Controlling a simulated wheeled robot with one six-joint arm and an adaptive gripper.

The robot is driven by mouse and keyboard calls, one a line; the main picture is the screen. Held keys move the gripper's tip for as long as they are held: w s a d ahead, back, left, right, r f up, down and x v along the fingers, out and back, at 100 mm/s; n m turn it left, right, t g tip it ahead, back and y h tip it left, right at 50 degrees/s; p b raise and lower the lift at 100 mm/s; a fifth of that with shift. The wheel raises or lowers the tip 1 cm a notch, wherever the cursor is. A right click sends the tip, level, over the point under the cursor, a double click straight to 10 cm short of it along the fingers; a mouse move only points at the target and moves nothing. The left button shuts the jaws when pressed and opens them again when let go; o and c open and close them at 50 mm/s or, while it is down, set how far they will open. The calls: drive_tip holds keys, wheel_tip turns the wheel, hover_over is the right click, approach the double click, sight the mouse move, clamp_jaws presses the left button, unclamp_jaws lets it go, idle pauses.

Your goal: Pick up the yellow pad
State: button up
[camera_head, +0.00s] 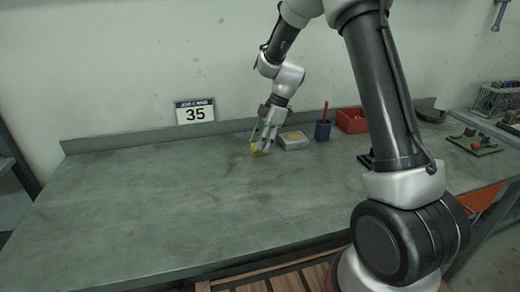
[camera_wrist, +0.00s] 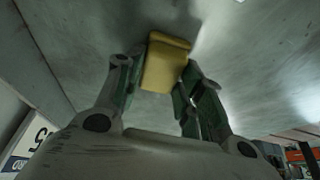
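The yellow pad (camera_wrist: 166,64) is between the fingertips of my gripper (camera_wrist: 167,78) in the wrist view. The green inner faces of both fingers appear to press against its sides. In the head view, the yellow pad (camera_head: 257,154) shows small, just below the tips of my gripper (camera_head: 261,146), at or very near the top of the green-grey workbench (camera_head: 150,205). Any gap under the pad is too small to tell. The fingers partly hide the pad in the head view.
A grey tray (camera_head: 293,143) with tan contents stands close to the right of my gripper. Beyond it are a blue cup (camera_head: 322,131) with a red-handled item and a red bin (camera_head: 351,122). A sign reading 35 (camera_head: 195,110) is behind. The bench's left and front are clear.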

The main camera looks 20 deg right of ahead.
drive_tip(key=shift+r, duration=0.15)
drive_tip(key=shift+c, duration=0.2)
wheel_tip(320, 180, up, 10)
idle(0.4)
drive_tip(key=o, duration=0.3)
drive_tip(key=shift+c, duration=1.4)
